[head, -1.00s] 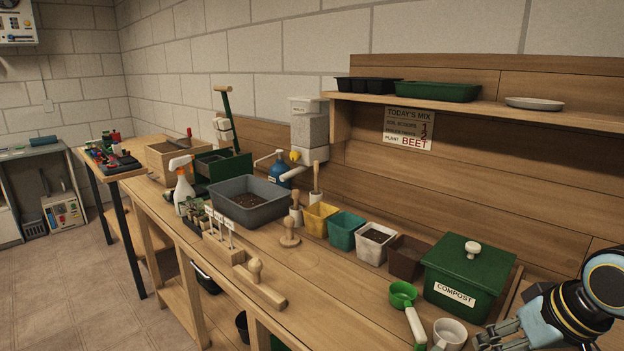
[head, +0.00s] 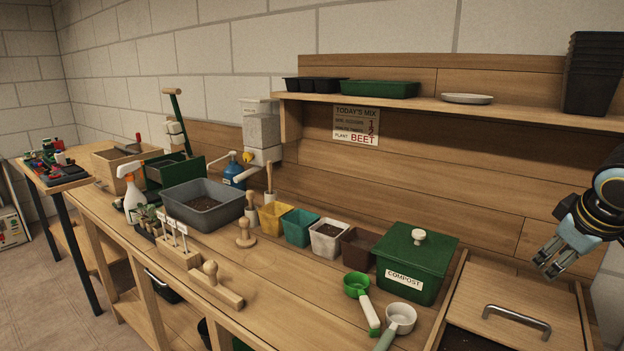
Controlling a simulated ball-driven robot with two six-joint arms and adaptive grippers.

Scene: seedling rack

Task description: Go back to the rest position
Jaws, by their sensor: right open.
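My right gripper (head: 550,262) shows at the right edge of the head view. It is open and empty, raised above the wooden lid with a metal handle (head: 517,320) at the bench's right end. Nothing touches its fingers. My left gripper is not in view. The green compost bin (head: 418,262) stands to the left of the right gripper, with its lid on.
A green scoop (head: 357,285) and a pale scoop (head: 400,318) lie at the bench front. Several square pots (head: 328,240) and a grey tub (head: 203,215) stand further left. A shelf (head: 450,106) carries trays, a white dish (head: 466,98) and stacked black pots (head: 592,75).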

